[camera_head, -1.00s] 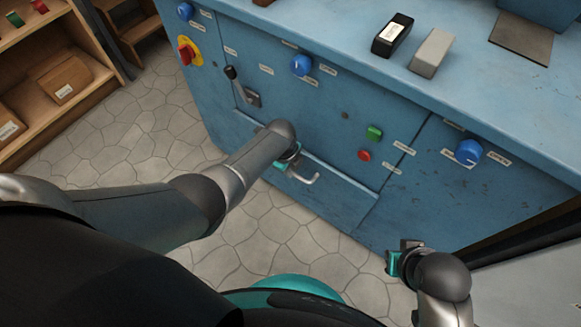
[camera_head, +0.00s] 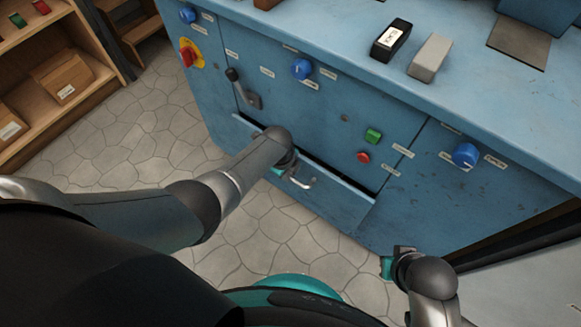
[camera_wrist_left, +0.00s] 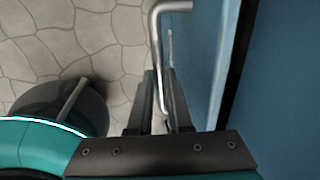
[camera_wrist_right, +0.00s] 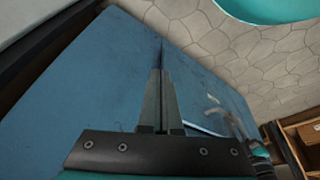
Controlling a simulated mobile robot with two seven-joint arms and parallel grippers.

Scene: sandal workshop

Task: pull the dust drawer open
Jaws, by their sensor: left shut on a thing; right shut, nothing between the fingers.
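The dust drawer (camera_head: 338,195) is a blue front low in the blue machine. It stands slightly open, with a dark gap along its top edge. Its bent metal handle (camera_head: 304,183) is partly hidden behind my left wrist in the head view. My left gripper (camera_head: 284,171) is shut on the handle. In the left wrist view the handle (camera_wrist_left: 156,45) runs down between the fingers (camera_wrist_left: 160,85), beside the drawer front (camera_wrist_left: 197,50) and the dark gap. My right gripper (camera_head: 388,266) is shut and empty near the machine's lower right; its closed fingers (camera_wrist_right: 159,80) show in the right wrist view.
The machine face carries a lever (camera_head: 233,75), a red-and-yellow switch (camera_head: 187,52), green (camera_head: 373,135) and red (camera_head: 363,157) buttons and blue knobs (camera_head: 466,154). A black block (camera_head: 391,40) and grey block (camera_head: 431,57) lie on top. Stone floor (camera_head: 130,140) before the drawer is clear.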

